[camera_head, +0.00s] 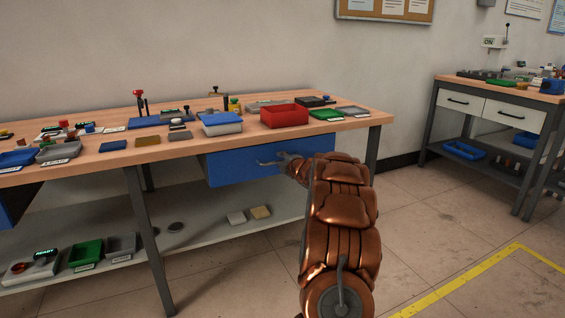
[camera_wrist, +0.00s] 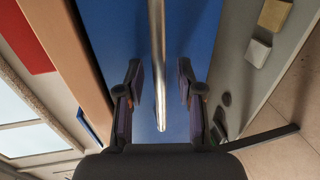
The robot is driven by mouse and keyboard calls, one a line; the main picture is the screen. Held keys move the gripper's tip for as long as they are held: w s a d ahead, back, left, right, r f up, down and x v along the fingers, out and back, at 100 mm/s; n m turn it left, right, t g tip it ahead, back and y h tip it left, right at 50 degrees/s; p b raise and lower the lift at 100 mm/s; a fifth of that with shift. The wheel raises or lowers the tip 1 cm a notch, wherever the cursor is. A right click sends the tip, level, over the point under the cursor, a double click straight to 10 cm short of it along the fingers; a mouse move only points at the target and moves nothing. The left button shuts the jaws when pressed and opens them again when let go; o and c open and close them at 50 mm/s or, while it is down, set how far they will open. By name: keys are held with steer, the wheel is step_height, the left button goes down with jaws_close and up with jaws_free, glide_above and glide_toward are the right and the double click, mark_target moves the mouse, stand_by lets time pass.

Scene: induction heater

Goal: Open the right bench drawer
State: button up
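The right bench drawer (camera_head: 230,172) has a blue front under the right part of the wooden bench top. It looks shut. Its metal bar handle (camera_head: 266,163) sticks out from the front. My gripper (camera_head: 286,158) is at the right part of the handle, partly hidden by my copper arm. In the wrist view, the handle (camera_wrist: 157,50) runs between the two fingers of my gripper (camera_wrist: 160,72), with a gap on both sides. The fingers are open and do not appear to touch the bar. The blue drawer front (camera_wrist: 205,30) lies behind them.
A red bin (camera_head: 284,116) and several tools stand on the bench top (camera_head: 200,147) above. A grey lower shelf (camera_head: 205,238) holds small blocks and trays. A second bench (camera_head: 500,90) stands at the right. The floor (camera_head: 420,215) between is clear.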

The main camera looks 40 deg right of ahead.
steer(key=shift+c, duration=0.3)
jaws_close()
stand_by(0.3)
